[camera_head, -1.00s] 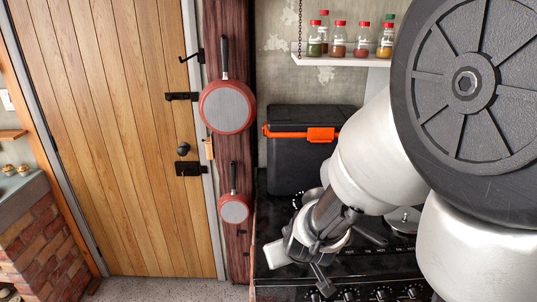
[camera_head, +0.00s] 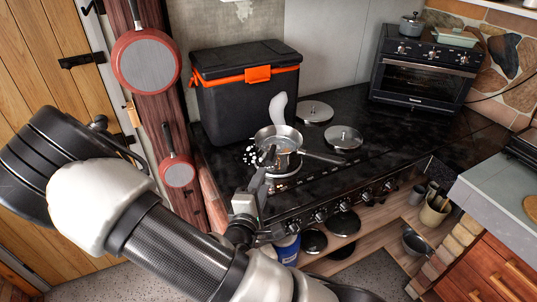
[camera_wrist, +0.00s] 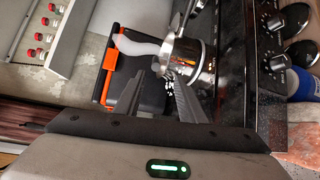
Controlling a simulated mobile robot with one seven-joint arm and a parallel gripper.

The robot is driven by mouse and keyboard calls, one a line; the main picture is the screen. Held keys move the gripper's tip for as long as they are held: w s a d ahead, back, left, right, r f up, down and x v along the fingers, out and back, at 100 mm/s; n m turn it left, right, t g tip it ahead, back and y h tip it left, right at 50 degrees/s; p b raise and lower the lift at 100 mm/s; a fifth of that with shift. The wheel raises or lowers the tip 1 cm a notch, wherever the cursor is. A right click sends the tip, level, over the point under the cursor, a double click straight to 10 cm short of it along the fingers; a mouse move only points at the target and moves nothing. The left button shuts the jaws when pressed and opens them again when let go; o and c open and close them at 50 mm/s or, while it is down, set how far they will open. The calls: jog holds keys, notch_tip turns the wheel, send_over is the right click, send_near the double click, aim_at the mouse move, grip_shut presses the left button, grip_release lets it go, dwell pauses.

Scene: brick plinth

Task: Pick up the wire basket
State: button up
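I cannot make out a wire basket for certain in either view. A small white-speckled thing (camera_head: 250,156) lies on the stove beside a steel saucepan; it is too small to name. The saucepan (camera_head: 282,141) stands on the stove (camera_head: 330,180), and a white utensil (camera_head: 279,108) rises from it. My gripper (camera_head: 266,160) is low over the stove at the saucepan's near left side. In the wrist view my gripper (camera_wrist: 157,80) shows two dark fingers apart, with nothing clearly held. The saucepan (camera_wrist: 188,58) is just beyond the fingertips there; I cannot tell if they touch.
A black cooler (camera_head: 245,108) with an orange latch stands behind the saucepan. Metal lids (camera_head: 343,137) lie to its right. Two red pans (camera_head: 146,62) hang on the post at left. A toaster oven (camera_head: 421,70) stands at the back right.

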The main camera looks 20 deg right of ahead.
jog(key=b, duration=0.9)
send_near(274, 147)
jog(key=w+d+f, duration=0.1)
jog(key=w+d, duration=0.1)
jog(key=w, duration=0.1)
jog(key=shift+d+f, duration=0.3)
jog(key=shift+f, duration=0.1)
jog(key=shift+x, duration=2.95)
jog(key=shift+w+a+r, duration=0.15)
jog(key=shift+a, duration=0.1)
jog(key=shift+r, duration=0.1)
grip_shut()
